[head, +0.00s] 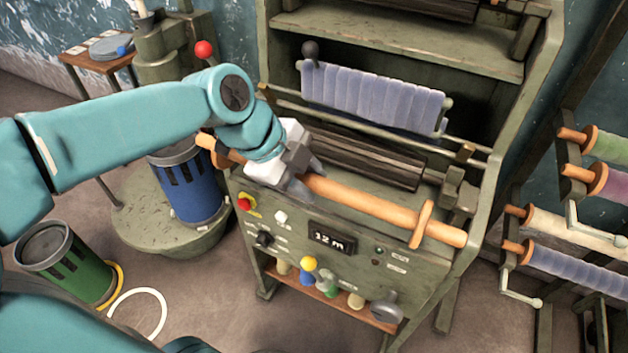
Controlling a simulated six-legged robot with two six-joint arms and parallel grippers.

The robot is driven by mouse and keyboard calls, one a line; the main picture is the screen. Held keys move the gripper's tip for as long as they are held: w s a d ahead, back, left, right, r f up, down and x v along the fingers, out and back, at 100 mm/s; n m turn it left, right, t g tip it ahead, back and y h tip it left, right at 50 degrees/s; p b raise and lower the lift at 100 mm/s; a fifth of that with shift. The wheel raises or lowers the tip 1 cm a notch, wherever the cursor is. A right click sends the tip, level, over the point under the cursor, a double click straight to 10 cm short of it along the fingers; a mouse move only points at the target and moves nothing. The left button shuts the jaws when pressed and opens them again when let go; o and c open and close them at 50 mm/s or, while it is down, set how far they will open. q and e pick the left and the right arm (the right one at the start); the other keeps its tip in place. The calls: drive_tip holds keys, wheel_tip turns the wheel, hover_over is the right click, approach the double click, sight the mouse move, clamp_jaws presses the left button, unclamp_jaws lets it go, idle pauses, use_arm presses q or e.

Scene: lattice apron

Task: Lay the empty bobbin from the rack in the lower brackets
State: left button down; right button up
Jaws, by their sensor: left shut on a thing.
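My left gripper (302,186) comes in from the left and is shut on the bare wooden bobbin (370,203) near its middle. The bobbin is an orange-brown rod with a round flange (422,224) near its right end; its left end shows behind my wrist. It is held slanting down to the right across the front of the green machine, over the control panel. A lower bracket (455,190) shows at the machine's right side, behind the bobbin's right part. The left one is hidden by my arm. The rack (515,195) stands at the right. My right gripper is out of view.
A dark roller (365,160) lies behind the bobbin, with pale blue cloth (370,95) above it. The control panel (330,238) is below. Bobbins with thread or cloth and crank handles (520,297) stick out at right. Blue (187,190) and green (70,265) bins stand left.

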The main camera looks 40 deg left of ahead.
use_arm(q)
drive_tip(key=shift+w+r, duration=0.15)
drive_tip(key=shift+w, duration=0.05)
drive_tip(key=w+a+p, duration=0.2)
drive_tip(key=w, duration=0.5)
drive_tip(key=w+a+f+p, duration=0.1)
drive_tip(key=w+p, duration=0.2)
drive_tip(key=w, duration=0.5)
drive_tip(key=shift+a+f, duration=0.3)
drive_tip(key=shift+a, duration=0.05)
idle(0.5)
drive_tip(key=shift+f+b, duration=0.15)
drive_tip(key=shift+b, duration=0.2)
wheel_tip(320, 180, down, 2)
drive_tip(key=shift+f+b, duration=0.2)
drive_tip(key=shift+b, duration=1)
drive_tip(key=shift+f, duration=0.1)
